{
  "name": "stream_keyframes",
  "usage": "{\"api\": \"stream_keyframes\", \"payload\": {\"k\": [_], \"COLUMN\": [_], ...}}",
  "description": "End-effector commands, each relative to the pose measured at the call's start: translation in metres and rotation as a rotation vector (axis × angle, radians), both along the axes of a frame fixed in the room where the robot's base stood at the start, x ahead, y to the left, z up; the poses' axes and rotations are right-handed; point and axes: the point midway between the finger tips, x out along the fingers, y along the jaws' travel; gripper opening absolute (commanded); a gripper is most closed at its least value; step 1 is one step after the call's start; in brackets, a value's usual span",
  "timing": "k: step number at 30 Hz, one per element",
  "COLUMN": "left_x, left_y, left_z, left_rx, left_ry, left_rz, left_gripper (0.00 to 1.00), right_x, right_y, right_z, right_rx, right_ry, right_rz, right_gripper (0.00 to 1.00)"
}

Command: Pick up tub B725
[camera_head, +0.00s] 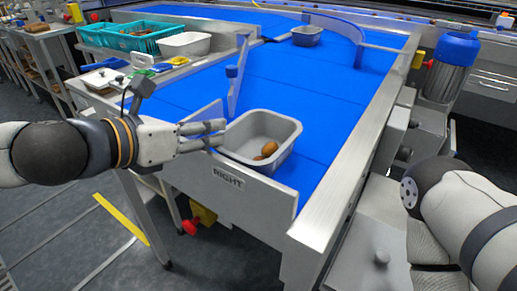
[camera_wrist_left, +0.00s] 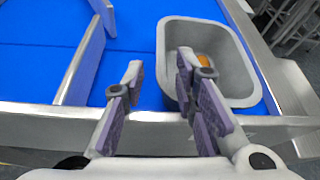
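A grey tub (camera_head: 287,164) with a few brown dates (camera_head: 265,150) in it stands on the blue belt, behind the metal plate marked RIGHT; no B725 label is readable. My left gripper (camera_head: 223,133) is at the tub's left side, level with its rim. In the left wrist view, its fingers (camera_wrist_left: 160,72) are apart with nothing clamped. The tub's left wall (camera_wrist_left: 166,60) appears between them, with the right finger overlapping the tub's inside; contact cannot be told. An orange-brown date (camera_wrist_left: 203,60) shows behind that finger. My right gripper is out of view.
A white tub (camera_head: 184,44) and teal crates (camera_head: 127,45) are at the back left. The RIGHT plate (camera_head: 250,187) and a metal side rail (camera_head: 352,145) border the near tub.

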Motion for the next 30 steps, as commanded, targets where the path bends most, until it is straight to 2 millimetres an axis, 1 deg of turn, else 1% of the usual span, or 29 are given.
{"api": "stream_keyframes", "payload": {"k": [1, 5, 9, 12, 19, 20, 21, 23, 24, 30], "left_x": [0.005, 0.017, 0.036, 0.046, 0.048, 0.048, 0.048, 0.048, 0.048, 0.048], "left_y": [-0.005, -0.015, -0.035, -0.042, -0.044, -0.044, -0.044, -0.044, -0.044, -0.044], "left_z": [-0.006, -0.009, -0.016, -0.021, -0.020, -0.020, -0.020, -0.020, -0.020, -0.020], "left_rx": [0.001, 0.003, 0.002, 0.003, 0.002, 0.002, 0.002, 0.002, 0.002, 0.001], "left_ry": [0.005, 0.000, 0.001, 0.000, -0.003, -0.003, -0.003, -0.003, -0.003, -0.003], "left_rz": [-0.001, -0.002, -0.002, -0.001, -0.001, -0.001, -0.001, -0.001, -0.001, -0.001], "left_gripper": [0.27, 0.27, 0.27, 0.27, 0.27, 0.24, 0.15, 0.02, 0.00, 0.00], "right_x": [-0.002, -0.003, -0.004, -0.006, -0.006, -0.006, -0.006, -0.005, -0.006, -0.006], "right_y": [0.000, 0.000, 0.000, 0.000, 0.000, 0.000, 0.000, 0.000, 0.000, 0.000], "right_z": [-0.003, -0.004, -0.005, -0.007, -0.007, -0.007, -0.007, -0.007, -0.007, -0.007], "right_rx": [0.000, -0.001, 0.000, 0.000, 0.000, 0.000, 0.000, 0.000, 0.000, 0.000], "right_ry": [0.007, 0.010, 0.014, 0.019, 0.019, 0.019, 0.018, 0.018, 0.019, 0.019], "right_rz": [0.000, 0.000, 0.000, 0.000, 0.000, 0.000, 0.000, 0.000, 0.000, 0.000], "right_gripper": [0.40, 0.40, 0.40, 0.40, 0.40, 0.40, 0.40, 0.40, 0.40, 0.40]}}
